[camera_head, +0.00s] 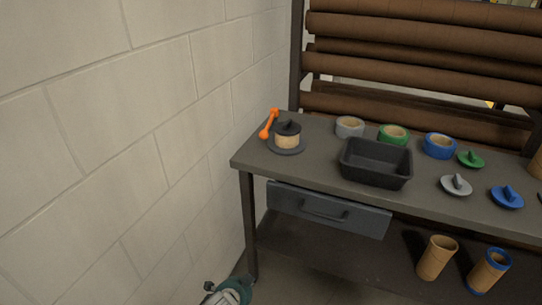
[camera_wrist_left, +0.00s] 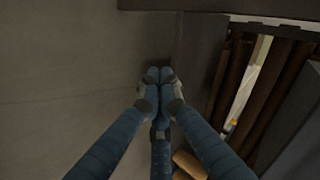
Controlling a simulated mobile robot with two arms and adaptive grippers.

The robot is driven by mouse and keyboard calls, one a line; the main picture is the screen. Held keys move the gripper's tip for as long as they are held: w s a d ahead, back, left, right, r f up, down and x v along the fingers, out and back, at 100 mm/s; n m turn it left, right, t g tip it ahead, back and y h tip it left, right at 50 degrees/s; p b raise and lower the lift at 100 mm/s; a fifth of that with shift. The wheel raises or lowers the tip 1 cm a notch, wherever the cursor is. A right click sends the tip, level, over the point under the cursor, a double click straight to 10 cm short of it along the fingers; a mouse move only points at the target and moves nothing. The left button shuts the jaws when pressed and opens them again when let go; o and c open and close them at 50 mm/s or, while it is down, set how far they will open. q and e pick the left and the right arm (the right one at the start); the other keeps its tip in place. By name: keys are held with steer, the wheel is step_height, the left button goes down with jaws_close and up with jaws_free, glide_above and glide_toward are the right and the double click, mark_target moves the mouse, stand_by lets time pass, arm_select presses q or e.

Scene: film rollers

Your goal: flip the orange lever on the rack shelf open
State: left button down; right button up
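The orange lever (camera_head: 269,124) is at the left end of the grey rack shelf (camera_head: 325,158), close to the wall. It stands tilted, its upper end leaning right and back. It is next to a tan roll (camera_head: 287,141) with a black knobbed cap on a dark round base. My left gripper (camera_wrist_left: 160,76) shows in the left wrist view with its fingertips together and nothing visible between them. The lever cannot be made out in that view. My right gripper is in neither view.
A black tray (camera_head: 376,178) sits mid-shelf, with grey, green and blue rings and knobbed lids around it. A drawer (camera_head: 326,211) with a handle hangs below. Tan tubes (camera_head: 437,258) stand on the lower shelf. A block wall (camera_head: 130,150) borders the left side.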

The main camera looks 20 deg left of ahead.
arm_select(q)
steer(key=w+r+m+t+b, duration=0.2)
steer(key=w+r, duration=0.3)
steer(key=r, duration=0.4)
steer(key=w+r+m+t+b, duration=0.2)
steer(key=w+r, duration=0.3)
steer(key=r, duration=0.5)
steer(key=w+d+r+m+t+b, duration=0.1)
steer(key=w+r, duration=0.4)
steer(key=r, duration=0.5)
steer(key=shift+d+r+m+t+b, duration=0.1)
steer(key=shift+r+m+t+b, duration=0.15)
steer(key=shift+m+t+b, duration=0.75)
step_height(320, 180, up, 9)
steer(key=d+m+t+b, duration=0.1)
steer(key=m+t, duration=0.1)
steer(key=shift+r, duration=0.15)
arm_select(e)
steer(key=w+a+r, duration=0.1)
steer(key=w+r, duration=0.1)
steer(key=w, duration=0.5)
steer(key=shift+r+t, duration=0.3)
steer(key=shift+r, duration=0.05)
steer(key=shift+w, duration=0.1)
